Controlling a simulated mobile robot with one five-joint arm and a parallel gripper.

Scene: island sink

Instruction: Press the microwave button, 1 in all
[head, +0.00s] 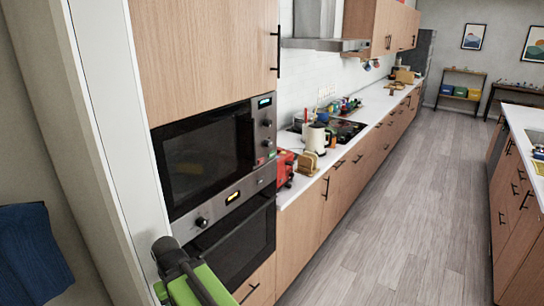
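The microwave (200,160) is built into the tall wooden cabinet, with a dark glass door that looks shut. Its control panel (264,134) at the right edge has a lit display (264,102), round dark knobs below it, and a small green button (271,155) and red button (260,161) near the bottom. Which one the task means, I cannot tell. A black and green part of my arm (185,278) shows at the bottom, in front of the lower oven and left of and below the panel. I cannot make out gripper fingers, and nothing of mine touches the panel.
An oven (237,240) with a knob and lit display sits under the microwave. A red toaster-like appliance (284,168) and a cream kettle (316,138) stand on the counter to the right. A blue cloth (30,255) hangs at left. The floor (395,200) before the counter is clear; an island stands right.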

